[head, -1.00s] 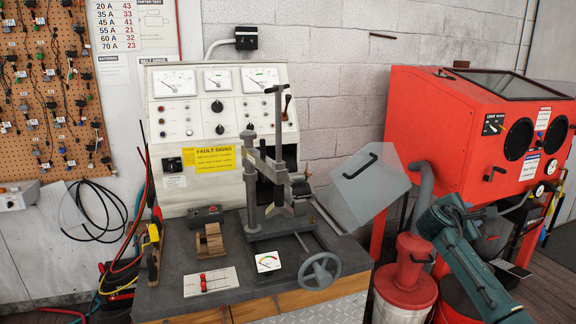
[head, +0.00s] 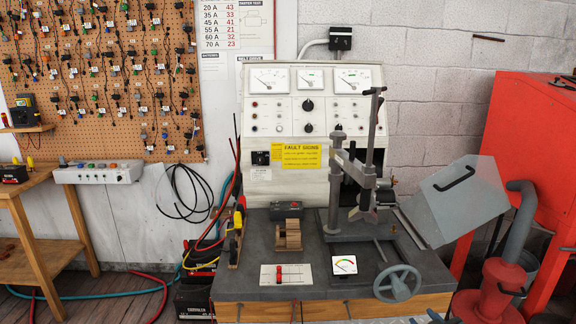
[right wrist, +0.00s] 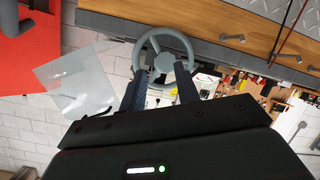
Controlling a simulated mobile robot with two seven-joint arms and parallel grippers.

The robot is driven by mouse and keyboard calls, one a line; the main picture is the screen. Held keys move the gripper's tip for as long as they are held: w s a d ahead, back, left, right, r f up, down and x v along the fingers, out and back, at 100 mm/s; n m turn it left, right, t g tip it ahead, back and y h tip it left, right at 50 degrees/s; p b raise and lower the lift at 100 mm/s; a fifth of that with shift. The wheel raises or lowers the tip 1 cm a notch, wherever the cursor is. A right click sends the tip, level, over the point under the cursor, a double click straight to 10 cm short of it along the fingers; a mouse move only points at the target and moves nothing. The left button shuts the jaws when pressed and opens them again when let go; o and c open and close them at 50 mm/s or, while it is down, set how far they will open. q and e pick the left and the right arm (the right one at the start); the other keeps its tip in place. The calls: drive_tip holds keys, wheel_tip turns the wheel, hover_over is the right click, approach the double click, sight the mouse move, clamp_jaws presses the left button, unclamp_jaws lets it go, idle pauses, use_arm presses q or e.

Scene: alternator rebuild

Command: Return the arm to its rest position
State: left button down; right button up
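My right gripper (right wrist: 158,88) shows in the right wrist view. Its two dark fingers stand apart with nothing held between them. A grey handwheel (right wrist: 165,50) shows beyond the fingertips; I see no contact. The same handwheel (head: 397,284) is on the front of the test bench there. My left gripper is in neither view.
The test bench (head: 255,284) carries a clamp stand (head: 337,180), a wooden block (head: 289,236) and a gauge (head: 344,265). A clear hinged guard (head: 460,203) sticks out at its right. A red canister (head: 502,285) and red cabinet (head: 530,130) stand right. A wooden table (head: 45,205) is left.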

drive_tip(key=s+a+f+m+g+y, duration=0.1)
drive_tip(key=s+a+f+g, duration=0.1)
drive_tip(key=s+a+f, duration=0.3)
drive_tip(key=s+a+f+m+g+y, duration=0.1)
drive_tip(key=s+a+f, duration=0.4)
drive_tip(key=s+a, duration=0.7)
drive_tip(key=s+y, duration=0.1)
drive_tip(key=s, duration=0.7)
drive_tip(key=shift+s+a+m+g, duration=0.2)
drive_tip(key=shift+a+m+g, duration=0.1)
drive_tip(key=shift+a+g, duration=0.1)
